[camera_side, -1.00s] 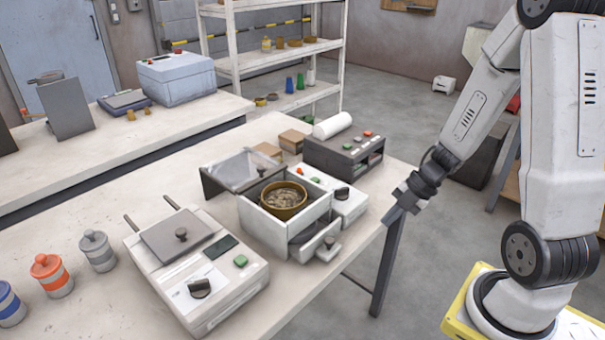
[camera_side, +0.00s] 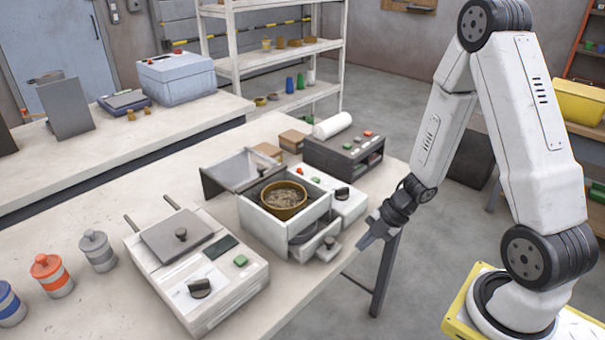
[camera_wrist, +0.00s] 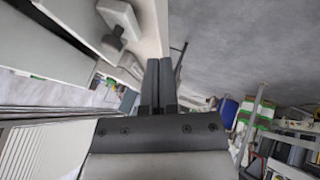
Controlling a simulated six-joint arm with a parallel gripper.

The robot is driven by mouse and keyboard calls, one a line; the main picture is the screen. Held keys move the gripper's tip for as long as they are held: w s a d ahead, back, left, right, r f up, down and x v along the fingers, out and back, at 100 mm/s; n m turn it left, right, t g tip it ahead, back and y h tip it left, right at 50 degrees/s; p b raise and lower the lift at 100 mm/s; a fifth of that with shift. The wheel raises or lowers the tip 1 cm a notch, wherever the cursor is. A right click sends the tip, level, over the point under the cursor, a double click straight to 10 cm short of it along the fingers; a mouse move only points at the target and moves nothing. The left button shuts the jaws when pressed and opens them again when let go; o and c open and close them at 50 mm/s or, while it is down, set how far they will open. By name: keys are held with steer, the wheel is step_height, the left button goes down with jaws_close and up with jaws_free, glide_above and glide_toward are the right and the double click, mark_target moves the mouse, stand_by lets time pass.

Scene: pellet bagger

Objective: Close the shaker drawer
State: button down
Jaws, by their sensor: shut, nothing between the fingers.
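The shaker (camera_side: 262,222) is a white box on the table with its dark-framed lid raised and a brown round pan (camera_side: 284,197) of pellets inside. Its drawer (camera_side: 314,242) sticks out of the front at the lower right, pulled open, with a small grey handle (camera_side: 328,249). My gripper (camera_side: 364,243) is shut and empty. It is in front of the table edge, a short gap to the right of the drawer handle.
A white device with a black dial (camera_side: 200,288) stands to the left of the shaker. A dark box with buttons (camera_side: 345,150) stands behind it. Lidded jars (camera_side: 97,251) are at the far left. The floor right of the table edge is open.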

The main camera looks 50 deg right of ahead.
mark_target(323, 239)
steer(key=shift+w+a+f, duration=0.2)
steer(key=shift+w+a, duration=0.1)
steer(key=shift+w, duration=0.4)
steer(key=shift+w+a+f, duration=0.15)
steer(key=shift+w+a, duration=0.1)
steer(key=shift+w, duration=0.5)
steer(key=shift+w+a+f, duration=0.2)
steer(key=shift+w+a, duration=0.1)
steer(key=shift+w, duration=0.4)
steer(key=shift+w, duration=0.1)
steer(key=shift+w, duration=2)
